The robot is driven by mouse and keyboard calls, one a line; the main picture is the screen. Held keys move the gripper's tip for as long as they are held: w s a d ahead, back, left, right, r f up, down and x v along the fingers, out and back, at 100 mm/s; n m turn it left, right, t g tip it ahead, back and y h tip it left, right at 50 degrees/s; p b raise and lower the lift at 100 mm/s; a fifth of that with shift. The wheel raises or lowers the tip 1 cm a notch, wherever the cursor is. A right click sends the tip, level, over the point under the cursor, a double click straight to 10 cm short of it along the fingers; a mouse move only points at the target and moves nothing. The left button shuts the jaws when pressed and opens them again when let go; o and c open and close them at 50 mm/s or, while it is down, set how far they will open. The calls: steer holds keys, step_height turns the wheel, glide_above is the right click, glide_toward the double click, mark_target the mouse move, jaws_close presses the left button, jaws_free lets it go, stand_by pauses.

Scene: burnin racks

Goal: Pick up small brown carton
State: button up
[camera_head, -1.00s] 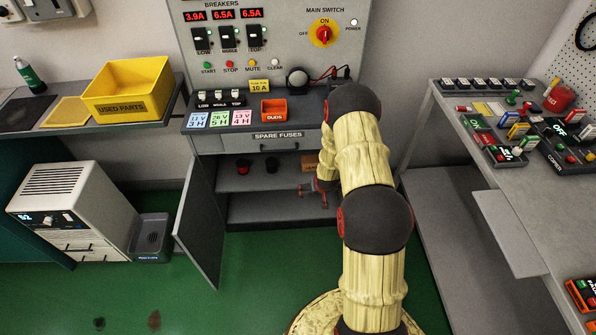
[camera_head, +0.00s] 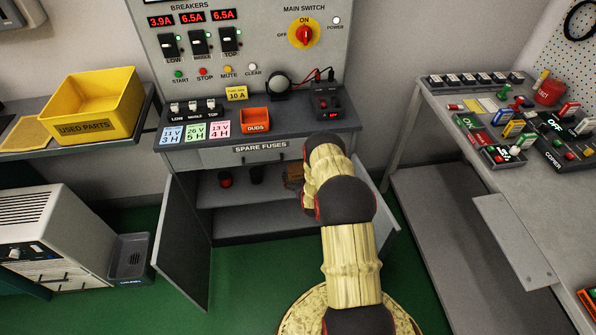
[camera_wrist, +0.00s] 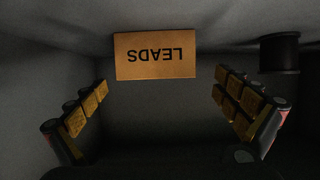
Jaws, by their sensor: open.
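The small brown carton (camera_wrist: 155,55), marked LEADS, is in the upper middle of the wrist view, its lettering upside down. In the head view the carton (camera_head: 295,172) shows on the upper shelf of the open cabinet, partly hidden by my arm. My gripper (camera_wrist: 170,112) is open and empty, with one padded finger on each side of the wrist view. The carton lies between and beyond the fingertips, apart from both.
A dark cylinder (camera_wrist: 279,52) stands beside the carton, near the right finger in the wrist view. A red-and-black cup (camera_head: 225,179) and a dark cup (camera_head: 256,175) stand on the same shelf. The cabinet's left door (camera_head: 185,240) stands open. Open green floor lies in front.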

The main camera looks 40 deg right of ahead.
mark_target(299, 169)
steer(key=b+x, duration=0.3)
steer(key=x, duration=0.3)
steer(key=shift+s+d+f, duration=0.15)
steer(key=shift+d+f, duration=0.05)
steer(key=shift+r, duration=0.15)
steer(key=shift+c, duration=0.9)
steer(key=c, duration=1.1)
